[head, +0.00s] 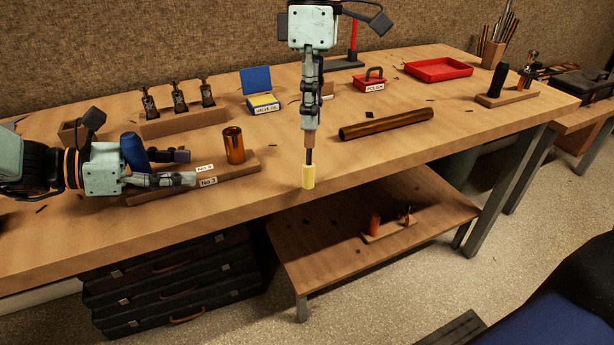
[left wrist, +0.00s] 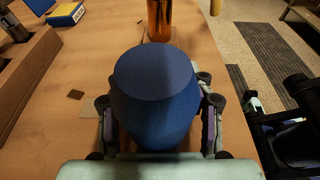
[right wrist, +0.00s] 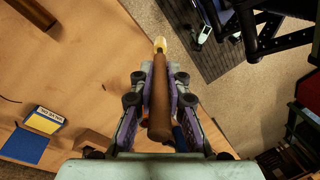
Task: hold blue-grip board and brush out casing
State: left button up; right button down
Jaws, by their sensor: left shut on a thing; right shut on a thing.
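The wooden board (head: 245,168) lies near the table's front edge, with No.2 and No.3 labels. Its upright blue grip (head: 133,150) is at the left end and fills the middle of the left wrist view (left wrist: 155,95). My left gripper (head: 188,167) is shut around this grip. The brass casing (head: 234,145) stands upright at the board's right end, and beyond the grip in the left wrist view (left wrist: 160,20). My right gripper (head: 310,127) is shut on the brush's brown handle (right wrist: 158,110). The brush's yellow head (head: 308,177) points down, right of the casing and apart from it.
A brass tube (head: 387,124) lies right of the brush. A red tray (head: 440,69) and a board with a black grip (head: 498,82) are further right. A lower shelf (head: 335,262) is below.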

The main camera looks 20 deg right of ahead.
jog(key=w+a+r+n+t+h, duration=0.1)
jog(key=w+a+r+n+t, duration=0.1)
jog(key=w+a+r+n, duration=0.9)
jog(key=shift+s+d+f+m, duration=0.15)
jog(key=shift+s+f+m, duration=0.3)
jog(key=shift+f+m, duration=0.45)
jog(key=shift+s+d+f+m, duration=0.1)
jog(key=shift+s+f+m, duration=0.35)
jog(key=shift+f+m, duration=0.4)
jog(key=shift+f, duration=2.4)
jog(key=shift+f, duration=0.1)
jog(key=shift+r, duration=0.2)
jog(key=shift+r, duration=2.3)
